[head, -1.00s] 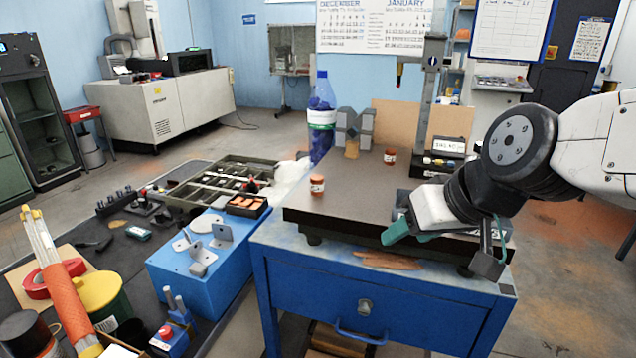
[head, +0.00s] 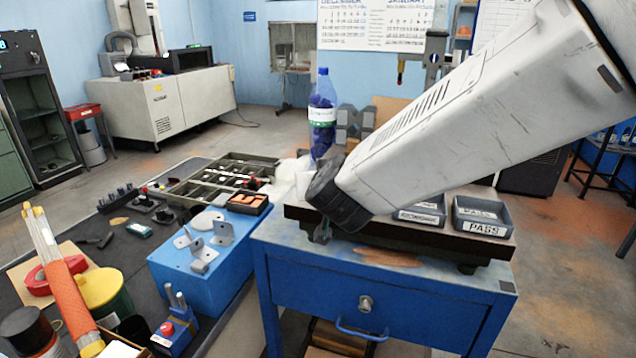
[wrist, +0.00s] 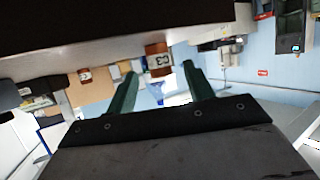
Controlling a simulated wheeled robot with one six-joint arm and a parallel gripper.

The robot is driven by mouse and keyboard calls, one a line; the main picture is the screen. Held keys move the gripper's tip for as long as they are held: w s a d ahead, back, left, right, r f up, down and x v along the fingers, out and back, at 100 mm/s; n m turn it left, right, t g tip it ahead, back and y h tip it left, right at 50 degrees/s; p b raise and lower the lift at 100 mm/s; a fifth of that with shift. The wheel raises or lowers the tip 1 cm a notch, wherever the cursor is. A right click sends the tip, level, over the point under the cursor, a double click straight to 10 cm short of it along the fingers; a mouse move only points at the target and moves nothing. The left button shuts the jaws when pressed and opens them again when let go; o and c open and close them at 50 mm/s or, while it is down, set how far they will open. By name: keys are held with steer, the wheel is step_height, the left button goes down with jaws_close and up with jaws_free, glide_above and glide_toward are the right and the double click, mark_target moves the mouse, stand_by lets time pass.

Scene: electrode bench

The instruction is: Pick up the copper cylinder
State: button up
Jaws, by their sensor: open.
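The wrist view looks upside down, with the dark plate (wrist: 60,50) along the top. A copper cylinder (wrist: 159,59) with a white label reading C3 stands on that plate. It shows in the gap between the green fingertips of my gripper (wrist: 158,72), which is open. I cannot tell how far it is beyond the tips; nothing is gripped. In the head view my arm covers both cylinders and most of my gripper.
The dark plate (head: 300,212) sits on a blue cabinet (head: 300,290). Two grey trays are at its right, one labelled PASS (head: 482,218). A bottle (head: 321,115) and grey blocks (head: 347,122) stand behind. A blue box (head: 205,255) is to the left.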

steer(key=x, duration=0.3)
steer(key=shift+w+a+f, duration=0.1)
steer(key=shift+w+f, duration=0.05)
steer(key=shift+w, duration=0.15)
jaws_close()
